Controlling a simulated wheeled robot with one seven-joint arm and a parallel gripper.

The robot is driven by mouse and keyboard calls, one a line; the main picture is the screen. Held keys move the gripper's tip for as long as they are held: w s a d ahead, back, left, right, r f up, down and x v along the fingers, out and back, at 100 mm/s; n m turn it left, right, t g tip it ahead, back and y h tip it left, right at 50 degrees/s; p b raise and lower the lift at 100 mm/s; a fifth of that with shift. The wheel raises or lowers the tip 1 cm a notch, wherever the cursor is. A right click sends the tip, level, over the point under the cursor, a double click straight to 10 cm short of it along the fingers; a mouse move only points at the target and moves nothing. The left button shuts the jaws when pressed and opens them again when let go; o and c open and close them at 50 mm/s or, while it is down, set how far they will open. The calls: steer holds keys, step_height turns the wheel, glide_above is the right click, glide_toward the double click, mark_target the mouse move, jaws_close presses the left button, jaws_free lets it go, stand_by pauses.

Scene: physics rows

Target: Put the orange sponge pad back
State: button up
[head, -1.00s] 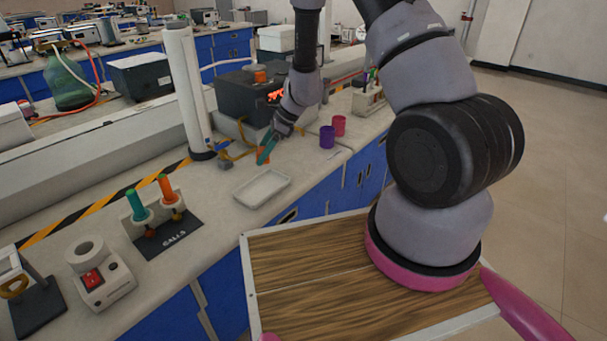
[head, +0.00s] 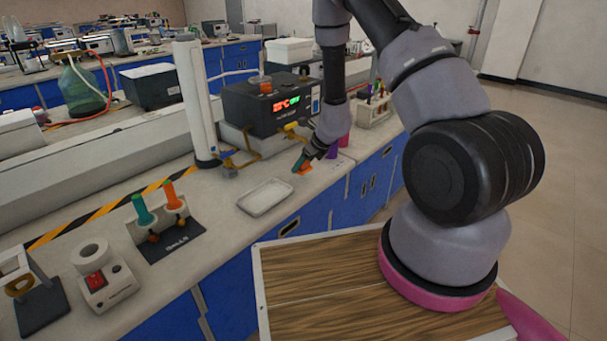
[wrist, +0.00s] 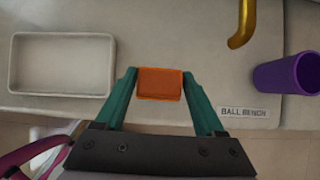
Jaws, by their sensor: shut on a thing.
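The orange sponge pad (wrist: 160,84) is a small block between the two green fingertips of my gripper (wrist: 160,88) in the wrist view. The gripper is shut on it. In the head view my gripper (head: 301,166) is over the bench, to the right of the white tray, with the orange pad (head: 305,169) just showing at its fingertips. I cannot tell whether the pad touches the bench. The shallow white tray (head: 264,212) looks empty; in the wrist view its rim (wrist: 62,36) lies left of the pad, apart from it.
A black device with a red display (head: 270,105) stands behind. A stand with green and orange handles (head: 165,225) is left of the tray.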

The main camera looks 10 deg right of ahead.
mark_target(306, 169)
steer(key=shift+f, duration=1.9)
steer(key=shift+f, duration=0.1)
steer(key=o, duration=1.4)
